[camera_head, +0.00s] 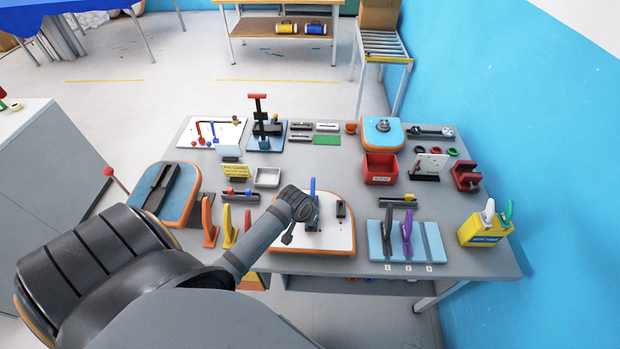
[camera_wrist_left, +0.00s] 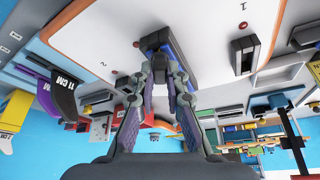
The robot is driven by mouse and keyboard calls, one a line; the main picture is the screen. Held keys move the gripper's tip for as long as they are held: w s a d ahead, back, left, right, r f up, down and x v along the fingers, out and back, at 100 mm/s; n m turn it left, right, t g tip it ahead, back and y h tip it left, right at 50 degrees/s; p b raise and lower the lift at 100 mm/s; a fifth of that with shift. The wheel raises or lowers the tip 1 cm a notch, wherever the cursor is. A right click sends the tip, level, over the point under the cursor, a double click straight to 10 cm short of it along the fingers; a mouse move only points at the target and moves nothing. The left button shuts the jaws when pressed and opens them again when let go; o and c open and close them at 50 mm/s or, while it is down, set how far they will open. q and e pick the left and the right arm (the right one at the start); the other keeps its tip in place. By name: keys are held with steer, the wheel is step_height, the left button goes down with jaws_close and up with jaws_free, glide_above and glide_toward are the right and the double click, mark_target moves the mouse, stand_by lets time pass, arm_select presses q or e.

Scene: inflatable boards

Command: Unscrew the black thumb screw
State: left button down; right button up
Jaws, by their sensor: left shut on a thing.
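A white board with an orange edge (camera_head: 345,238) lies at the front middle of the table. A blue fixture (camera_head: 313,187) stands on it, and it also shows in the left wrist view (camera_wrist_left: 182,65). My left gripper (camera_head: 312,208) is at this fixture. In the left wrist view, its fingers (camera_wrist_left: 167,80) close together on a small dark part at the fixture, which looks like the black thumb screw. The fingers hide most of its shape. A separate black block (camera_head: 341,209) stands on the board to the right, apart from the gripper. My right gripper is not in view.
A light blue board with purple and dark pieces (camera_head: 375,240) lies to the right. Orange and yellow upright pieces (camera_head: 208,222) stand to the left. A red bin (camera_head: 380,168) is behind. Bare grey table (camera_head: 470,262) shows at the front right.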

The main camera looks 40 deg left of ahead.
arm_select(q)
steer(key=n+y, duration=0.1)
steer(key=n, duration=0.2)
steer(key=shift+d, duration=0.1)
steer(key=shift+n, duration=0.3)
steer(key=shift+d+n+g+y, duration=0.15)
steer(key=shift+n+g+y, duration=0.2)
steer(key=shift+n, duration=0.35)
steer(key=c, duration=1.3)
jaws_free()
steer(key=shift+w, duration=0.1)
steer(key=v, duration=1.2)
